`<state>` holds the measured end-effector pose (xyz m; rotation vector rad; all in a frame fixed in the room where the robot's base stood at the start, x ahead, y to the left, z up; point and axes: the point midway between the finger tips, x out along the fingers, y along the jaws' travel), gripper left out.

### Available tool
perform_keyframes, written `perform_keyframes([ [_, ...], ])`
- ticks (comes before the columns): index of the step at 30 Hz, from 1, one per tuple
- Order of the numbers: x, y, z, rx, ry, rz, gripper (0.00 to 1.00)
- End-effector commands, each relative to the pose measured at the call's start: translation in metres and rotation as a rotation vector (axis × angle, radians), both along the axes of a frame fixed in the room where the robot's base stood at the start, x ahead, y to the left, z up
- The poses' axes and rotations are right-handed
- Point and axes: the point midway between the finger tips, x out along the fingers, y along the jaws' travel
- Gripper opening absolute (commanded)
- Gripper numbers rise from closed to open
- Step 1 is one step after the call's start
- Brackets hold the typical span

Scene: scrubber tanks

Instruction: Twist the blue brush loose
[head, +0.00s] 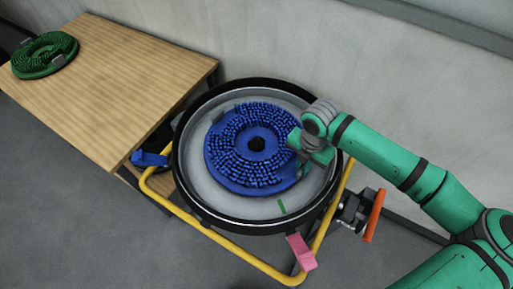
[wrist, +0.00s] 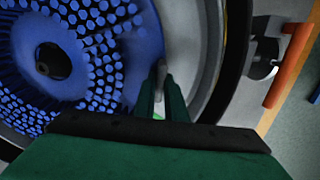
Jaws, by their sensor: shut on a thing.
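The blue brush (head: 228,165) is a round disc with blue bristle tufts and a dark central hole. It lies bristles up inside the grey round housing (head: 205,205) with a black rim. In the wrist view the brush (wrist: 60,100) fills the left side. My gripper (head: 301,168) is at the brush's right edge in the head view. In the wrist view my gripper (wrist: 160,88) has its fingertips close together at the brush's rim, shut on that edge. The exact contact is partly hidden by the fingers. A green mark (head: 282,207) shows on the housing floor.
A wooden table (head: 125,85) stands at the left with a green brush (head: 44,55) on it. A wall runs behind.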

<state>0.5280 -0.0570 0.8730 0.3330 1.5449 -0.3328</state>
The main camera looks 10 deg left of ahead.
Motion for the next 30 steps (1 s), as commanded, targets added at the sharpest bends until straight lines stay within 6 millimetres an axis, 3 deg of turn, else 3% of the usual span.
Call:
perform_keyframes([
  [4, 0.005, -0.001, 0.000, 0.000, 0.001, 0.029, 0.00],
  [6, 0.005, -0.001, 0.000, 0.000, 0.001, 0.031, 0.23],
  [8, 0.005, -0.001, 0.000, 0.000, 0.001, 0.031, 0.33],
  [20, 0.005, -0.003, 0.007, -0.003, 0.001, 0.028, 0.33],
  [30, 0.005, -0.002, 0.066, -0.001, -0.002, 0.029, 0.33],
])
